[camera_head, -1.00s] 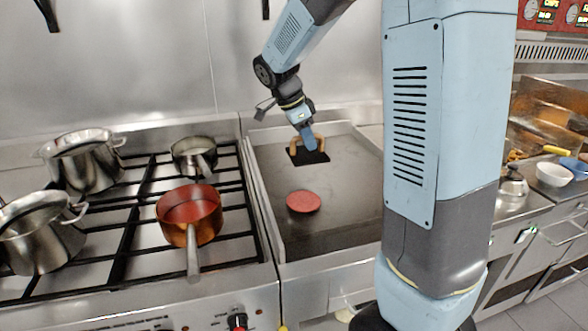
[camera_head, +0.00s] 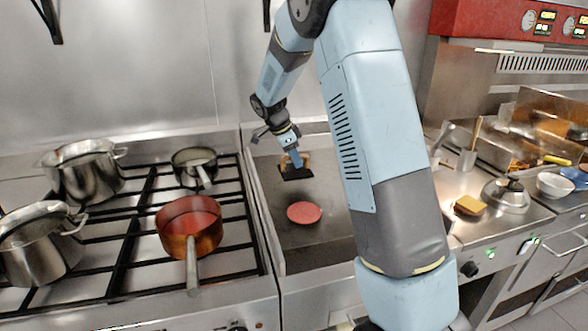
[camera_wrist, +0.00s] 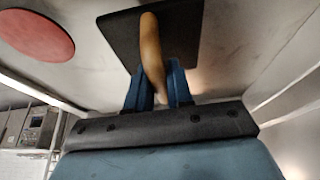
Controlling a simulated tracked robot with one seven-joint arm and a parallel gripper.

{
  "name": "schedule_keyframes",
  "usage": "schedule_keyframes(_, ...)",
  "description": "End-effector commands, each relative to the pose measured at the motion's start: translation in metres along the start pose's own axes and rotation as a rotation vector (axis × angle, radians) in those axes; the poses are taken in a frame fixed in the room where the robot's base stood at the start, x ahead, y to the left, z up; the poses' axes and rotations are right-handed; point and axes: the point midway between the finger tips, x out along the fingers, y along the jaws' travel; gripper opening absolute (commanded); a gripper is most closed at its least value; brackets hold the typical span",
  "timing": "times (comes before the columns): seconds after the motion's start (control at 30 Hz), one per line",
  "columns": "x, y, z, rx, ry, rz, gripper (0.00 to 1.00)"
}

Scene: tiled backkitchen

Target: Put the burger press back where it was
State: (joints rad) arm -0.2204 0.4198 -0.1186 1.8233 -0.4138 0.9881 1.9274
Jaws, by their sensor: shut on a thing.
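The burger press, a black square plate (camera_head: 297,175) with a light wooden handle, is over the back part of the steel griddle (camera_head: 272,185). My gripper (camera_head: 296,160) is shut on its handle. In the wrist view the handle (camera_wrist: 151,50) runs between my blue fingers (camera_wrist: 158,88), with the black plate behind it. I cannot tell whether the plate touches the griddle or hangs just above it. A round red patty (camera_head: 304,212) lies on the griddle in front of the press. It also shows in the wrist view (camera_wrist: 36,36).
A stove with a copper pan (camera_head: 188,226), a small pan (camera_head: 195,160) and steel pots (camera_head: 86,170) is on the left. On the right counter are a yellow-topped sponge-like block (camera_head: 470,205), a steel dome (camera_head: 506,196) and a white bowl (camera_head: 554,186). The griddle's front is clear.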

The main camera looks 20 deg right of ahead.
Motion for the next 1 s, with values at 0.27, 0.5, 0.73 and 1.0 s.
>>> schedule_keyframes(0.27, 0.009, -0.009, 0.004, 0.000, 0.000, -0.001, 0.00)
schedule_keyframes(0.5, 0.032, -0.012, 0.014, -0.001, 0.000, 0.000, 0.00)
schedule_keyframes(0.73, 0.040, -0.012, 0.017, 0.000, 0.000, -0.003, 0.00)
schedule_keyframes(1.0, 0.042, -0.012, 0.018, -0.001, 0.000, -0.001, 0.25)
